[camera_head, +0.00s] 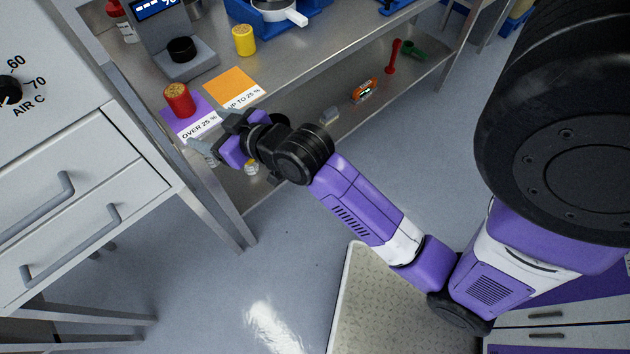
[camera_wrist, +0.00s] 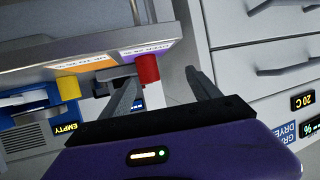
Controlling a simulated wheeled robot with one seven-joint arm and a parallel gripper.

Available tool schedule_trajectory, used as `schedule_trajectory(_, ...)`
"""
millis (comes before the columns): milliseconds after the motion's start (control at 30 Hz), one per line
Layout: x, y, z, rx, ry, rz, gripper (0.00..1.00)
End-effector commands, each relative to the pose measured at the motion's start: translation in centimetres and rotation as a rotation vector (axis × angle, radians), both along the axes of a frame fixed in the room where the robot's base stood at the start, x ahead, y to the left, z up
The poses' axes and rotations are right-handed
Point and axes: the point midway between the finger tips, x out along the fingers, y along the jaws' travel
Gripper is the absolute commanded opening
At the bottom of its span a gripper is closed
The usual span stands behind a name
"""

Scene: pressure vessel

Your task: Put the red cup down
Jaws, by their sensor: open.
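The red cup (camera_head: 179,103) stands upright on the purple card marked "OVER 25 %" (camera_head: 193,128), on the steel bench top. Its top looks filled with something tan. My gripper (camera_head: 214,136) is open and empty at the front edge of the bench, just short of the cup. In the wrist view the red cup (camera_wrist: 148,70) shows beyond and between the spread fingers (camera_wrist: 163,88). I see no contact between the fingers and the cup.
An orange card marked "UP TO 25 %" (camera_head: 234,89) lies to the right. A yellow cup (camera_head: 245,42) and a grey scale (camera_head: 188,66) stand behind. A drawer cabinet (camera_head: 75,190) is close on the left. The lower shelf (camera_head: 300,140) holds small items.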

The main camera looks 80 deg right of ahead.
Motion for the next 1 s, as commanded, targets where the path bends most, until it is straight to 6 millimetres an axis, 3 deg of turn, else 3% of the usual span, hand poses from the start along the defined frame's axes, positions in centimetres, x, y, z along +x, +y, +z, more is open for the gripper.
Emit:
schedule_trajectory(100,-4.0,4.0,-2.3,-0.001,-0.001,0.042,0.71)
schedule_trajectory(267,-9.3,8.2,-3.3,-0.010,-0.021,0.097,0.71)
schedule_trajectory(433,-15.3,11.8,-3.0,-0.016,-0.043,0.165,0.71)
schedule_trajectory(600,-20.9,14.5,-1.2,-0.019,-0.069,0.238,0.71)
schedule_trajectory(800,-25.1,16.1,1.1,-0.018,-0.092,0.301,0.71)
schedule_trajectory(1000,-26.3,16.5,2.0,-0.018,-0.104,0.320,0.71)
